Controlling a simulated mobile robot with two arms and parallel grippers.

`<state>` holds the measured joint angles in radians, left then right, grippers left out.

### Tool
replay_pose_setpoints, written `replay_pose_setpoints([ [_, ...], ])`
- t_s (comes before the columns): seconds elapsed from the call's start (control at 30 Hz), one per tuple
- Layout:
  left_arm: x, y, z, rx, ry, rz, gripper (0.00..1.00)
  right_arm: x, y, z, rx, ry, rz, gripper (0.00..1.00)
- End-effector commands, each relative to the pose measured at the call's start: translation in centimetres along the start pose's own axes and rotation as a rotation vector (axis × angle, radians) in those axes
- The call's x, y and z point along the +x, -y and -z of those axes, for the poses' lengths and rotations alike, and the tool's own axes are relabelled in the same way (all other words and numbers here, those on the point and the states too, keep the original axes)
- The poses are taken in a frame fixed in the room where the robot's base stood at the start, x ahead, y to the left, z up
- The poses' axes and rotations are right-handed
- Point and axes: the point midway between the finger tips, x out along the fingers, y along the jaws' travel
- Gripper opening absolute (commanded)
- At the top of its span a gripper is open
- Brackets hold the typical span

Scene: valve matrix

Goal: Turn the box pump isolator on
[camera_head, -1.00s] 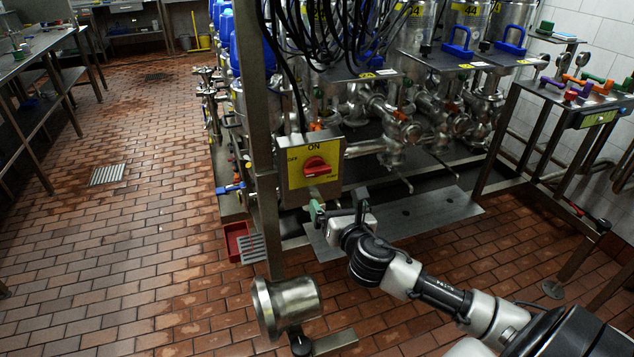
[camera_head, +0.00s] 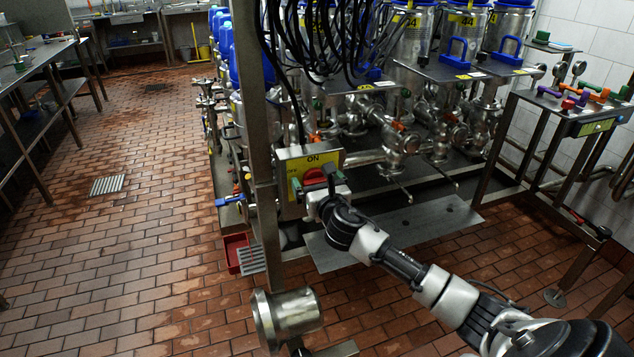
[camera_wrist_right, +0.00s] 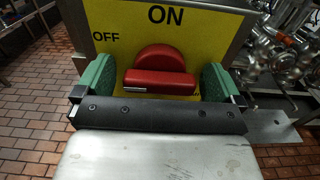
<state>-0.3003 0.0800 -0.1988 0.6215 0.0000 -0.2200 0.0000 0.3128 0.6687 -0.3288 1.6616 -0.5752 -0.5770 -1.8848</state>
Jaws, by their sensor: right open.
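The box pump isolator is a box with a yellow face (camera_head: 328,158) on a metal post. Its red knob (camera_wrist_right: 160,72) is a round disc with a raised bar lying across it, level in the right wrist view. "ON" is printed above the knob and "OFF" to its upper left. My right gripper (camera_head: 314,182) is in front of the box. In the right wrist view its green-padded fingers (camera_wrist_right: 158,84) are open, one on each side of the knob, with gaps to it. In the head view the gripper hides the knob's lower part. My left gripper is not in view.
A metal post (camera_head: 259,150) carries the box. Black cables hang above it. Steel valves and pipes (camera_head: 400,140) stand behind. A metal cylinder (camera_head: 286,317) is low in front. A table with coloured handles (camera_head: 580,110) is at right.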

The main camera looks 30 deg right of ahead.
Motion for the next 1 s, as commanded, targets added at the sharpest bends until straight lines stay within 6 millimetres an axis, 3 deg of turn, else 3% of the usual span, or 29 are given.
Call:
replay_pose_setpoints([
  [0.17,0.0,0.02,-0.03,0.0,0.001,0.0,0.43,-0.01,-0.01,0.02,0.0,0.0,0.0,0.98],
  [0.5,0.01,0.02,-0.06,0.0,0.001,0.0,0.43,-0.03,0.01,0.02,0.0,0.0,0.0,0.49],
  [0.77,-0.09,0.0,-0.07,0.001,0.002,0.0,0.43,-0.04,0.02,0.0,0.026,-0.001,0.0,0.49],
  [1.0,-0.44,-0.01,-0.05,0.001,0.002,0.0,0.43,-0.04,0.01,-0.04,0.148,-0.001,0.0,0.49],
])
